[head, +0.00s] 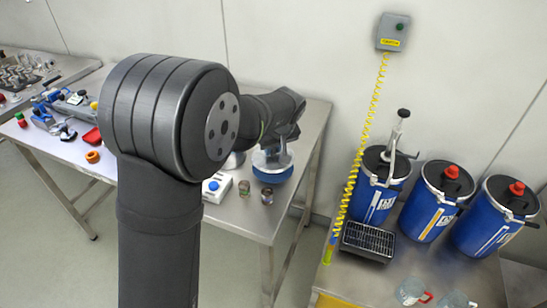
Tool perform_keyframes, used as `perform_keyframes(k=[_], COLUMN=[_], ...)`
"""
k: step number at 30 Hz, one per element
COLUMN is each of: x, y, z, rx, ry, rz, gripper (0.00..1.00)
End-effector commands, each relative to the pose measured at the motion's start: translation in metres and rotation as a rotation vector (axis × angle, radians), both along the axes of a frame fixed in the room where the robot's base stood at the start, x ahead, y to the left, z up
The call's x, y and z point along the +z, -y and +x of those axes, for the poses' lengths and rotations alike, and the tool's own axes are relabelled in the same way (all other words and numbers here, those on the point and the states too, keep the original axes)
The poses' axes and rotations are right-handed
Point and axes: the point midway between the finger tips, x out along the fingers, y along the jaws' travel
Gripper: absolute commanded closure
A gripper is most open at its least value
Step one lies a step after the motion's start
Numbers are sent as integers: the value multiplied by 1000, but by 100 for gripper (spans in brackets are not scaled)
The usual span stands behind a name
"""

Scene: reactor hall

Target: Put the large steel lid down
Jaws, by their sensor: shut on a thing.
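The large steel lid (264,164) is a pale metal disc over the table at the middle of the head view. My gripper (275,144) is above it and shut on it, mostly hidden behind my own dark arm. Under the lid is a round blue object (273,178). I cannot tell whether the lid touches it or hangs just above.
A white box with a blue button (215,187) and two small metal cylinders (267,196) stand close by on the steel table (240,218). Tools and an orange ring (93,156) lie left. Blue drums (437,205) and a black grate (368,242) stand right.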

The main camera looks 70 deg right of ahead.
Motion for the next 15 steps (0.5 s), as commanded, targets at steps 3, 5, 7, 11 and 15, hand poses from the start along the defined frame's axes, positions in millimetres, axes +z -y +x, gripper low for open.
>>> perform_keyframes(k=[3,5,7,11,15], x=[-15,-24,-34,-38,-38], y=[-1,-1,-1,-1,-1], z=[0,0,0,0,0], rx=[0,-2,-1,0,0], ry=[1,1,0,0,0], rz=[5,5,4,1,1], gripper=[100,100,100,100,100])
